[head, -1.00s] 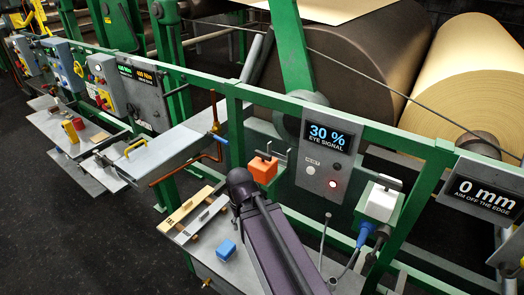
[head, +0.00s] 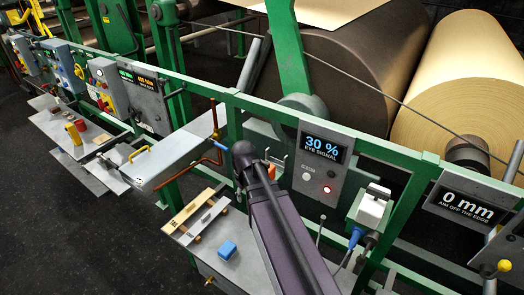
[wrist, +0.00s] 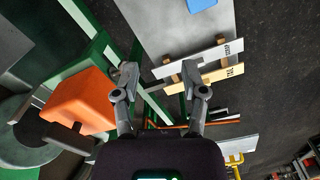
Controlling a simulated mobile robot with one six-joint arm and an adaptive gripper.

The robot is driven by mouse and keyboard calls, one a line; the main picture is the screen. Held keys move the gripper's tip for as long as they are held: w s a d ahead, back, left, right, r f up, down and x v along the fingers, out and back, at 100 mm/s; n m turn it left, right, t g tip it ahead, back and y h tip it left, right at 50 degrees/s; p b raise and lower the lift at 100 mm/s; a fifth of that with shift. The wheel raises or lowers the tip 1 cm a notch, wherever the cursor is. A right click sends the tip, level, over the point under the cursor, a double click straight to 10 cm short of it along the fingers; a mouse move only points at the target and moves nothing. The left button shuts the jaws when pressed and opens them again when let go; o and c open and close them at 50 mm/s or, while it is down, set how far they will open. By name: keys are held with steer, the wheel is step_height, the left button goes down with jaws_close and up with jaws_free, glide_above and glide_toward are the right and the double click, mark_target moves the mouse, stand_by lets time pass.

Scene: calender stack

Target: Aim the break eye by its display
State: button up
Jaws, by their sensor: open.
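The eye signal display (head: 322,147) reads 30 % on a grey panel, with a lit red lamp (head: 327,190) below it. A second display (head: 467,205) at the right reads 0 mm, "aim off the edge". An orange box (wrist: 80,100) hangs on a bracket left of my gripper in the wrist view; in the head view my arm hides most of it. A white box (head: 373,208) with a blue plug sits right of the panel. I cannot tell which box is the break eye. My gripper (wrist: 158,72) is open and empty, apart from the orange box.
A grey shelf (head: 225,262) carries a blue block (head: 228,248) and labelled strips (head: 205,215) on wooden bars. Green rails (head: 410,155) run in front of large rolls (head: 470,85). A copper pipe (head: 186,172) stands left of my arm.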

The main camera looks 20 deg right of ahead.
steer(key=w+d+r+n+p, duration=0.2)
steer(key=w+d+r+p, duration=0.3)
steer(key=r+p, duration=0.2)
steer(key=w+d+r+n+p, duration=0.2)
steer(key=w+d+r+p, duration=0.3)
steer(key=r+p, duration=0.3)
steer(key=shift+w+d+r+n, duration=0.2)
steer(key=shift+w+r+n, duration=0.1)
steer(key=shift+w+r, duration=0.45)
steer(key=shift+f, duration=0.1)
step_height(320, 180, down, 14)
steer(key=b, duration=1.3)
steer(key=shift+r+b, duration=0.25)
steer(key=shift+b, duration=0.1)
jaws_close()
